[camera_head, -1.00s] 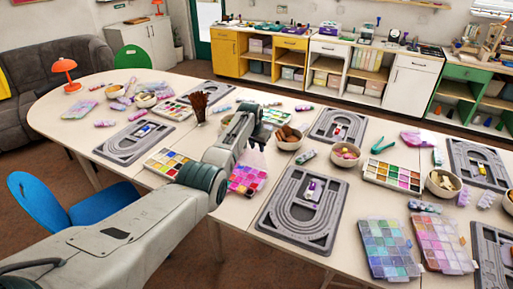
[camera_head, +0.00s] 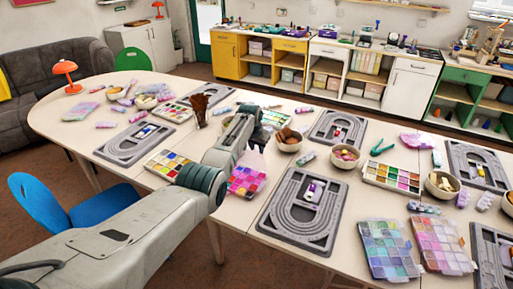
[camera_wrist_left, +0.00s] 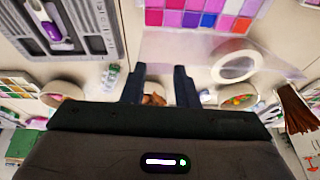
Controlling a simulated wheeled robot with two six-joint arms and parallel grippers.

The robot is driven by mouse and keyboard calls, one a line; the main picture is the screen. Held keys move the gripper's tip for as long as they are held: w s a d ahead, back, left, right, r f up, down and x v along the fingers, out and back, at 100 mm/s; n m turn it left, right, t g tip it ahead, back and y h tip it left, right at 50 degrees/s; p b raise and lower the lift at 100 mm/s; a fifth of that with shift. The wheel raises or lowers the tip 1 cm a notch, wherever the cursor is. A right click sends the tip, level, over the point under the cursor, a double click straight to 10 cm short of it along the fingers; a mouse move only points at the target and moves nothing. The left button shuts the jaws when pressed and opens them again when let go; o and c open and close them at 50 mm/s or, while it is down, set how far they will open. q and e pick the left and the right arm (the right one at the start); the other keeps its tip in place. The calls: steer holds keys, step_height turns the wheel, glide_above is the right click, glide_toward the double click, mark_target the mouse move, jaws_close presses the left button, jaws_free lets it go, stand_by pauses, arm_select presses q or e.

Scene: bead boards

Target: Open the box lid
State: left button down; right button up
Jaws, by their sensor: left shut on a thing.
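The box of pink, red and purple beads (camera_head: 246,181) is on the table beside my left forearm, partly covered by it. Its compartments also show at the top of the left wrist view (camera_wrist_left: 195,17). Its clear lid (camera_head: 254,160) stands raised at the box's far side and shows as a faint see-through sheet in the left wrist view (camera_wrist_left: 185,48). My left gripper (camera_head: 262,136) is at the lid's upper edge, its two fingers (camera_wrist_left: 158,76) shut on it. The exact contact is hard to see through the clear plastic. My right gripper is not in view.
A grey bead board (camera_head: 303,208) lies right of the box. Bowls (camera_head: 289,141) and (camera_head: 345,157) stand beyond it. A white tape ring (camera_wrist_left: 236,66) lies near the lid. Closed bead boxes (camera_head: 389,250) lie front right.

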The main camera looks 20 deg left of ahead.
arm_select(q)
steer(key=c, duration=1.3)
jaws_free()
steer(key=shift+c, duration=0.2)
steer(key=shift+o, duration=1.2)
steer(key=shift+r, duration=0.1)
steer(key=b+v, duration=0.1)
steer(key=v, duration=0.9)
steer(key=shift+s+r, duration=0.15)
steer(key=shift+r, duration=0.25)
steer(key=shift+c, duration=0.4)
